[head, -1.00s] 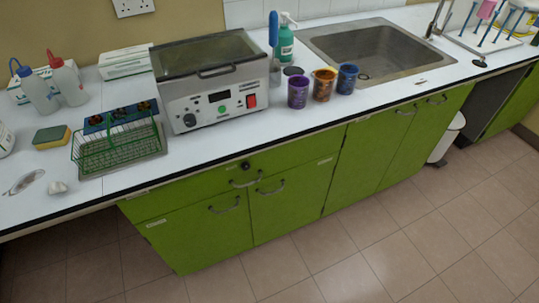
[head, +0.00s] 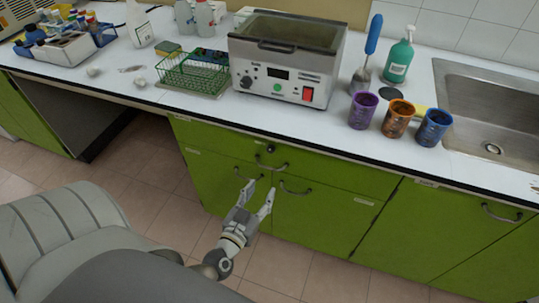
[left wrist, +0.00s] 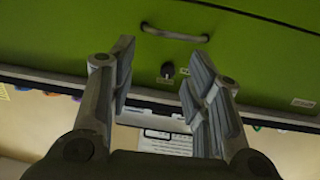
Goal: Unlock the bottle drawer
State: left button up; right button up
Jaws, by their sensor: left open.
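The drawer (head: 330,174) is a wide green front under the worktop, and it is shut. Its small dark lock knob (head: 270,148) sits above a curved metal handle (head: 271,163). My left gripper (head: 259,187) is open and empty, in front of the cabinet and below the knob in the head view. In the left wrist view, which looks upside down, the lock knob (left wrist: 167,70) shows between the two open fingers (left wrist: 160,50), beyond them and apart. The handle (left wrist: 176,35) shows above it there. My right gripper is not in view.
Above the drawer, the worktop's front edge (head: 300,146) juts out. A water bath (head: 285,70), a green wire rack (head: 193,74) and three coloured cups, one of them purple (head: 362,110), stand on it. Cupboard handles (head: 295,189) lie near my gripper. The floor in front is clear.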

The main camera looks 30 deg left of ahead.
pick_arm(q)
jog(key=n+y, duration=0.1)
send_near(270, 151)
jog(key=v, duration=0.2)
jog(key=shift+t, duration=0.3)
jog(key=x, duration=1)
jog(key=shift+w+a+f, duration=0.15)
jog(key=shift+w+f, duration=0.1)
jog(key=shift+w, duration=0.05)
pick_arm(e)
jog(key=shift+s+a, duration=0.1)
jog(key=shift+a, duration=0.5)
pick_arm(q)
jog(key=shift+c, duration=0.2)
jog(key=c, duration=0.7)
grip_shut()
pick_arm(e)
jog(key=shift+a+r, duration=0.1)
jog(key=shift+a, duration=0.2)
